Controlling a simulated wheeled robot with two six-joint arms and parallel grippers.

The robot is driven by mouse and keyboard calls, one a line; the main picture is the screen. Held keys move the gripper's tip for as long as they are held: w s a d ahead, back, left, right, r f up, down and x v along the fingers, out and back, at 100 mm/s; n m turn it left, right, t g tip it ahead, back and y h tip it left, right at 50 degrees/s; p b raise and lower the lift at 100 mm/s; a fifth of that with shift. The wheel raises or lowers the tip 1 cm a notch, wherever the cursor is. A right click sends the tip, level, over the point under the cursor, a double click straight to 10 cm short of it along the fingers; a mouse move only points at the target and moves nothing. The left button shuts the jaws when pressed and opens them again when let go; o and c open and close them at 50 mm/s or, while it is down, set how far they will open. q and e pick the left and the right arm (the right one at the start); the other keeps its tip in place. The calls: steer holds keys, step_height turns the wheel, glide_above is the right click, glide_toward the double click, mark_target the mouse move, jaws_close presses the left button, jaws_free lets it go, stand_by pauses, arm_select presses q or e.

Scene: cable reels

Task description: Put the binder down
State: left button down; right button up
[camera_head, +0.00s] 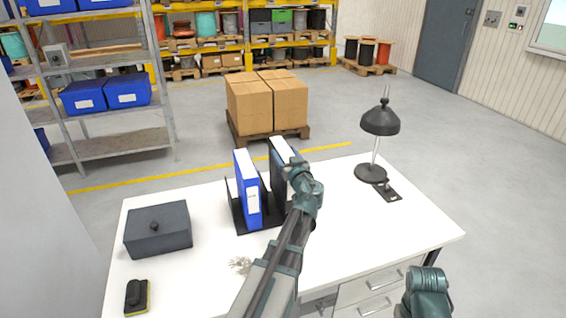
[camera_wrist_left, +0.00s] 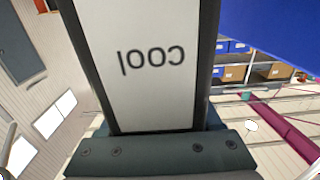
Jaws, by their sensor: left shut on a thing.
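A dark binder (camera_head: 277,176) with a white spine label stands upright at the right slot of a black file holder (camera_head: 239,216) on the white desk. My left gripper (camera_head: 292,167) is shut on it.
On the desk (camera_head: 330,235) are a dark grey box (camera_head: 158,232) and a black-yellow eraser (camera_head: 136,298) at left, and a black lamp (camera_head: 380,122) at back right. A smudge (camera_head: 240,265) marks the front.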

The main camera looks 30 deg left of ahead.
arm_select(q)
steer(key=shift+w+a, duration=0.2)
steer(key=shift+w+a, duration=0.4)
steer(key=shift+a, duration=0.05)
steer(key=shift+a+f+b, duration=0.1)
steer(key=shift+f+b, duration=0.2)
step_height(320, 180, down, 3)
steer(key=b, duration=0.3)
steer(key=shift+f, duration=0.15)
